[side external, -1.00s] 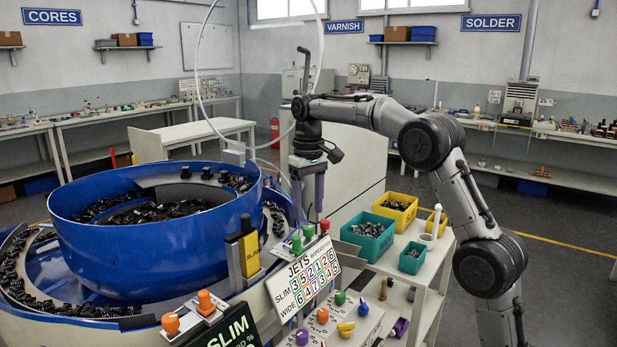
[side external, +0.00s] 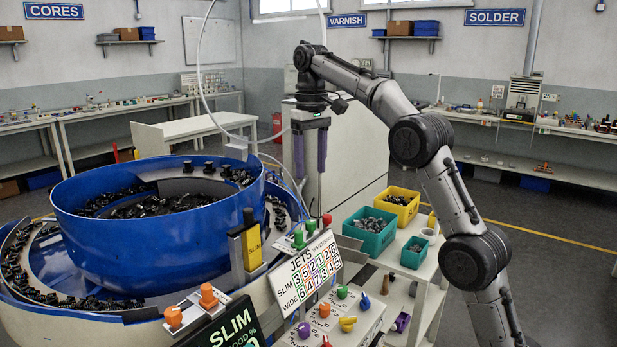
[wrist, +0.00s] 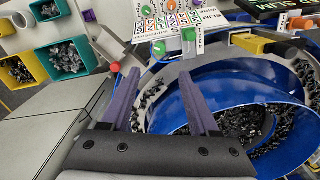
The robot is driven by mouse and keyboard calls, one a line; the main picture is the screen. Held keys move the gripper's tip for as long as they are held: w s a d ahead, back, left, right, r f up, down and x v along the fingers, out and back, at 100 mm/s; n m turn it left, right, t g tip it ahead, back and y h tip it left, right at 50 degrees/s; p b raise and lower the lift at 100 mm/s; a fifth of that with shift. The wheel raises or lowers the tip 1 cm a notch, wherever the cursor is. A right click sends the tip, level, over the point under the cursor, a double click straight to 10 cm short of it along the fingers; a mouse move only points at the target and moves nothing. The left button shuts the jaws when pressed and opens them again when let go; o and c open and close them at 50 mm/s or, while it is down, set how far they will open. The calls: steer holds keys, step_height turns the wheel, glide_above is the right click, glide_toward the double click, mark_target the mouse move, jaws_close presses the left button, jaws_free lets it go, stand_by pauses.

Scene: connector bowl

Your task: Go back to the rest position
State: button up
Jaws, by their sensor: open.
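My gripper (side external: 311,155) hangs pointing down in the side external view, to the right of the blue bowl (side external: 150,245) and above its rim level. Its two purple fingers are spread apart with nothing between them. In the wrist view the fingers (wrist: 160,98) are also apart and empty. The blue bowl (wrist: 285,150) holds many small black connectors (side external: 165,205) and shows at the right of the wrist view.
A cart (side external: 437,290) with teal bins (side external: 370,243) and a yellow bin (side external: 412,210) stands at the right. A JETS board (side external: 305,270) and a knob panel (side external: 335,330) are in front. A yellow-marked block (side external: 251,248) stands beside the bowl. Air around my gripper looks clear.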

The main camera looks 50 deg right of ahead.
steer(key=s+a+r+n+t, duration=0.1)
steer(key=s+a+r, duration=0.5)
steer(key=s+r, duration=0.15)
steer(key=s+a+n+t, duration=0.15)
steer(key=s+a, duration=0.25)
steer(key=s, duration=0.6)
steer(key=s+a+f+t, duration=0.1)
steer(key=s+f, duration=0.5)
steer(key=f, duration=0.4)
steer(key=s+a+f+t, duration=0.2)
steer(key=s+f, duration=0.4)
steer(key=f, duration=0.4)
steer(key=shift+n, duration=0.35)
steer(key=shift+s, duration=0.1)
